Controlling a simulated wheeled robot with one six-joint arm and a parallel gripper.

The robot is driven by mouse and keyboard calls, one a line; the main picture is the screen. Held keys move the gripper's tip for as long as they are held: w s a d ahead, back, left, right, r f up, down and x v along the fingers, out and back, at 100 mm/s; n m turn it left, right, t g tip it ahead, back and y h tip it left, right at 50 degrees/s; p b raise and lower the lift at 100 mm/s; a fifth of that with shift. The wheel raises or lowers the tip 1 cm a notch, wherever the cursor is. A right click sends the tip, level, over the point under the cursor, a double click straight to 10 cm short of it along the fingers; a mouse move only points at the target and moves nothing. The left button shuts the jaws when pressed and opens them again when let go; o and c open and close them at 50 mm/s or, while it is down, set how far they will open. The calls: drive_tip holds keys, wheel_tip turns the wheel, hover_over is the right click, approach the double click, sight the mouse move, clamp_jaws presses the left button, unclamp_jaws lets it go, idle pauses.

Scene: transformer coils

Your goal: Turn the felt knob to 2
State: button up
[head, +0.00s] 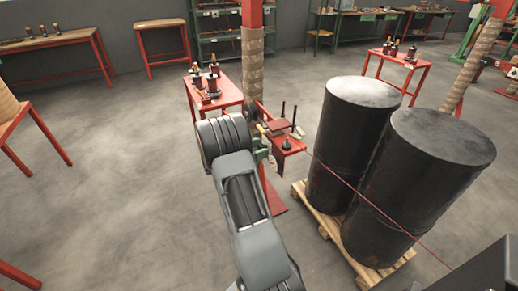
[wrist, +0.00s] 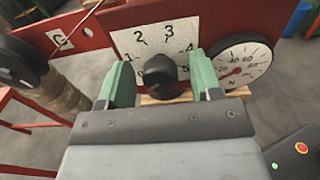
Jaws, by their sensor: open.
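The black felt knob (wrist: 160,75) sits on a square white dial plate (wrist: 150,42) in the wrist view. The plate has the figures 1, 2, 3 and 4 around the knob and a 5 at lower right. The knob's pointer mark cannot be made out. My gripper (wrist: 161,64) is open, with one green finger on each side of the knob and gaps showing between fingers and knob. In the head view my gripper (head: 262,149) is at the red machine (head: 285,146); the knob is hidden there.
A round white gauge (wrist: 241,62) with a red needle is close to the right finger. Two black drums (head: 425,165) stand on a wooden pallet (head: 322,222) to the right.

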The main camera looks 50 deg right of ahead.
drive_tip(key=c, duration=0.9)
drive_tip(key=m+b, duration=0.6)
drive_tip(key=b, duration=0.1)
drive_tip(key=m+b, duration=1.3)
drive_tip(key=b, duration=0.1)
drive_tip(key=shift+s+a+f+m+b, duration=0.1)
drive_tip(key=shift+s+f+m+b, duration=0.1)
drive_tip(key=shift+f+m+b, duration=0.15)
drive_tip(key=shift+r, duration=0.1)
